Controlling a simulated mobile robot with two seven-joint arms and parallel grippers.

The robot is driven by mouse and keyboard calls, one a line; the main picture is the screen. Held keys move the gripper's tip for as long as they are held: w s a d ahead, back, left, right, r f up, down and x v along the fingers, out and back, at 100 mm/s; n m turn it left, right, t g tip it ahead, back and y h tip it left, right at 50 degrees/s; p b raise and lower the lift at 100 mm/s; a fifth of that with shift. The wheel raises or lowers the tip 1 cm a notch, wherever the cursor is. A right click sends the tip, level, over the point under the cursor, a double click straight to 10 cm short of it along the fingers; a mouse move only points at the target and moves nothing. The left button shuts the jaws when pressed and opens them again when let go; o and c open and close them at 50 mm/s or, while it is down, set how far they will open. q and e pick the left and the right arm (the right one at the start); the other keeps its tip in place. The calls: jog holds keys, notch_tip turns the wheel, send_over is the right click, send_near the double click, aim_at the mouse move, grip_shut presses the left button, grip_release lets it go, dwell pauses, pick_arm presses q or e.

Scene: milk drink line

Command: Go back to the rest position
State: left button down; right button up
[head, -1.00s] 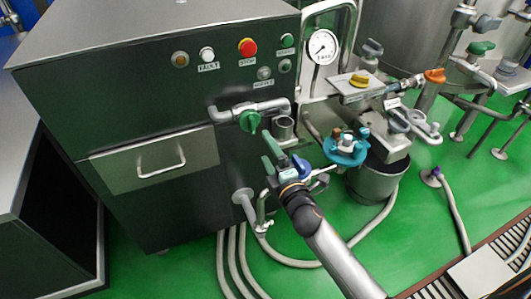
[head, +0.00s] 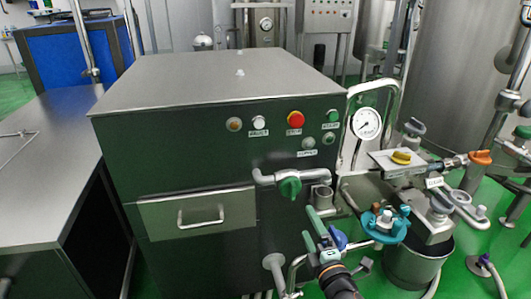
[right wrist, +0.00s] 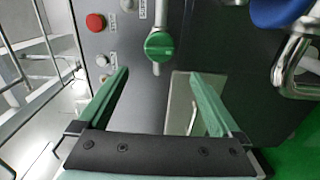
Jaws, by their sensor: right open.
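My right gripper (head: 321,228) is low in the head view, in front of the dark machine cabinet (head: 200,160). In the right wrist view its two green fingers (right wrist: 160,100) are spread apart with nothing between them. Beyond the fingers in that view is a green valve handle (right wrist: 159,45) on the cabinet front; it also shows in the head view (head: 290,187), just above and left of the gripper. My left gripper is in neither view.
A blue-handled valve (head: 338,238) and a turquoise fitting (head: 385,224) are close to the right gripper. A pressure gauge (head: 367,123), pipes and a metal bucket (head: 412,268) stand to the right. A steel table (head: 45,165) is at the left.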

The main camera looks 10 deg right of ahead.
jog(key=s+a+f+m+g+y, duration=0.1)
jog(key=s+a+f+m+g, duration=0.25)
jog(key=s+f+m, duration=0.65)
jog(key=s+a+f+m+g+y, duration=0.15)
jog(key=s+f+m+g, duration=0.45)
jog(key=s, duration=0.7)
pick_arm(q)
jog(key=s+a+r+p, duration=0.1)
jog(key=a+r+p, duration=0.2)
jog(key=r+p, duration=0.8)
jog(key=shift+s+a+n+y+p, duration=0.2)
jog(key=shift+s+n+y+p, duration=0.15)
jog(key=shift+p, duration=1.55)
pick_arm(e)
jog(key=s+d+r+h, duration=0.1)
jog(key=s+r, duration=0.2)
jog(key=r, duration=0.6)
jog(key=shift+s+d+r+t, duration=0.25)
jog(key=shift+d+t, duration=0.15)
jog(key=shift+t, duration=0.05)
